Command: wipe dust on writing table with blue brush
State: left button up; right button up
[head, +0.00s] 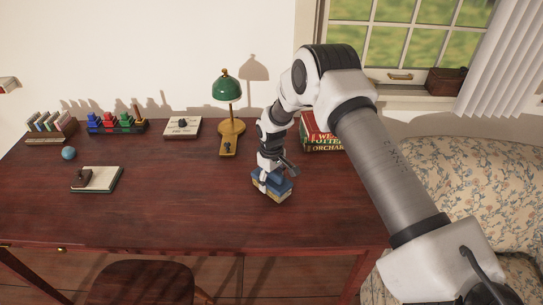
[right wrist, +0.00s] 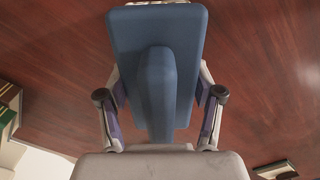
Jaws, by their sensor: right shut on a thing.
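The blue brush (head: 272,182) is near the middle of the dark red writing table (head: 190,220), with pale bristles under its blue back. My right gripper (head: 270,170) is shut on the brush's raised grip from above. In the right wrist view the blue brush (right wrist: 125,30) fills the middle, with a finger of my right gripper (right wrist: 160,95) on each side of its grip. The bristles look at or close to the tabletop; I cannot tell if they touch. I make out no clear dust on the tabletop. My left gripper is not in view.
The front middle is clear.

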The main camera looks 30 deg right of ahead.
jog(key=r, duration=0.1)
jog(key=r+p, duration=0.1)
jog(key=r, duration=0.1)
jog(key=r+p, duration=0.1)
jog(key=r, duration=0.1)
jog(key=shift+s+a, duration=0.15)
jog(key=shift+s, duration=0.15)
jog(key=shift+w+r+p, duration=0.2)
jog(key=shift+r+p, duration=0.7)
jog(key=shift+p, duration=0.15)
jog(key=shift+s+r+p, duration=0.1)
jog(key=shift+r+p, duration=0.3)
jog(key=shift+r, duration=0.3)
